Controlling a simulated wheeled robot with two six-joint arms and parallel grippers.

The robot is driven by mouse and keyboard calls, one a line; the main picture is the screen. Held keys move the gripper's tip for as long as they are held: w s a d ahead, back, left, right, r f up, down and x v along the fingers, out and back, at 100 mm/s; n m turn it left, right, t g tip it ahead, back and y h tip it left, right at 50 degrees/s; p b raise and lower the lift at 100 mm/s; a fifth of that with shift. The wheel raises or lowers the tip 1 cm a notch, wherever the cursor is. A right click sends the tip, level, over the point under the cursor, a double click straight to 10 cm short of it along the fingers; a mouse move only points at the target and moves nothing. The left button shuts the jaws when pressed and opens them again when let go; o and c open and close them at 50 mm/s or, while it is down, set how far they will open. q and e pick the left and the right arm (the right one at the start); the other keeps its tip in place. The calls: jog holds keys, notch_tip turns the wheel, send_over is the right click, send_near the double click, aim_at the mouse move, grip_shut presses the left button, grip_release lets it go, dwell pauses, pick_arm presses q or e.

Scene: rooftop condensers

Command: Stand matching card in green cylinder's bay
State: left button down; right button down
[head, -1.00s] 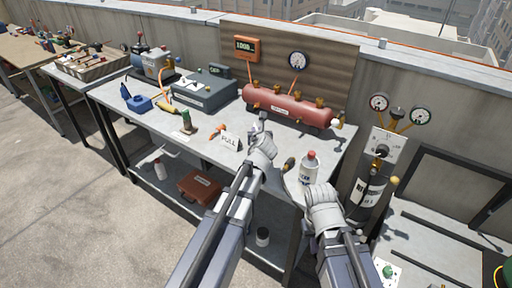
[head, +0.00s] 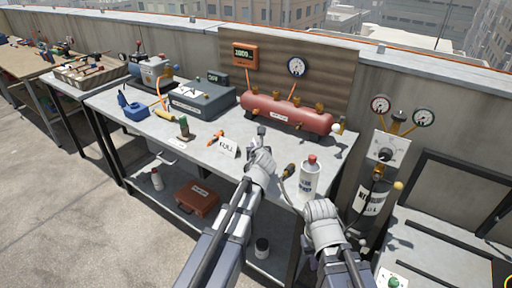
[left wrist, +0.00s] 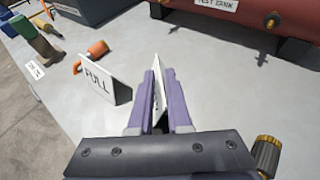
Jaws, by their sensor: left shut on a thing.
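My left gripper (head: 261,135) is shut on a thin white card (left wrist: 157,94), which is upright and nearly edge-on in the left wrist view, with dark marks I cannot read. It is over the bench (head: 160,129), in front of the red tank. A white folded card marked FULL (head: 228,147) stands to its left; it also shows in the left wrist view (left wrist: 100,87). A small green cylinder with a brown lower part (head: 184,128) stands further left, with a small flat label near it. My right gripper (head: 303,192) is by the white bottle; its fingers are not clear.
The red test tank (head: 287,113) lies along the back of the bench. A white bottle with a red cap (head: 309,177) stands near the front right edge. An orange fitting (head: 216,137) lies behind the FULL card. A grey case (head: 203,98) and blue tool (head: 133,107) are further left.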

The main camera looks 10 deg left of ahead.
pick_arm(q)
jog(key=c, duration=0.8)
grip_release()
jog(key=shift+c, duration=0.2)
jog(key=shift+r, duration=0.1)
jog(key=p+v, duration=0.5)
jog(key=v, duration=0.7)
